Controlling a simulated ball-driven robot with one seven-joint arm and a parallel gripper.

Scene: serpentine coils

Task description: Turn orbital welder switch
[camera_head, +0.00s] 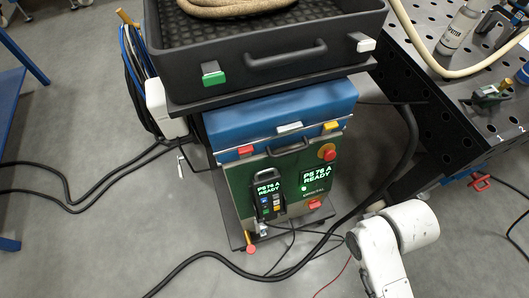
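The orbital welder (287,175) is a green and grey box low on a cart, below a blue case. Its front has two lit displays reading "PS 76 A READY". One display is on a dark handheld pendant (269,200) at the left of the front. A red round knob on yellow (327,152) sits at the upper right of the front. A small red rocker-like part (315,204) is at its lower right. I cannot tell which one is the switch. A white link of my arm shows at the lower right, apart from the welder. My gripper is out of view.
A black tray (263,62) with a coiled hose overhangs above the blue case (277,109). A perforated dark table (437,80) stands at right. Black cables (205,254) lie across the floor in front. A blue-framed piece stands at far left.

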